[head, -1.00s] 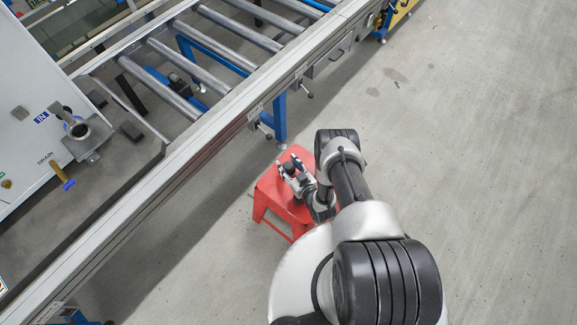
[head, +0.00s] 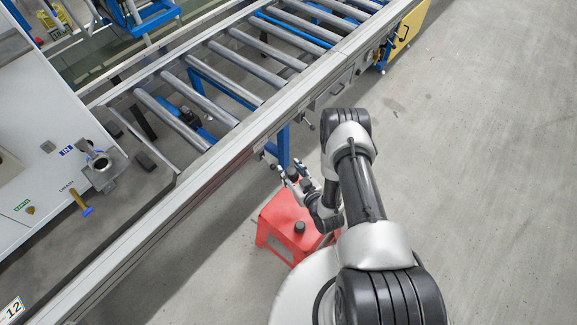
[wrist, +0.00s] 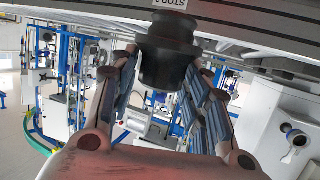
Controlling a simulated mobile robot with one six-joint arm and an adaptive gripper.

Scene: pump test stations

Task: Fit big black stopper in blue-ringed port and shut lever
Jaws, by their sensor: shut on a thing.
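My gripper (head: 292,177) is shut on a black stopper (wrist: 168,52) and holds it above the red stool. In the wrist view the stopper sits between the two fingers (wrist: 166,82), its wide part toward the top of the picture. A grey metal port (head: 103,163) stands beside the white cabinet at the left, near a blue IN label. Its round mouth is uncovered, with a little blue beside it. In the wrist view a port with a bluish ring (wrist: 298,138) shows at the right.
Another black stopper (head: 300,227) stands on the red stool (head: 275,219). A roller conveyor (head: 205,97) with a metal side rail lies between my arm and the cabinet (head: 45,120). A yellow valve handle with a blue end (head: 80,203) is near DRAIN. The floor at right is clear.

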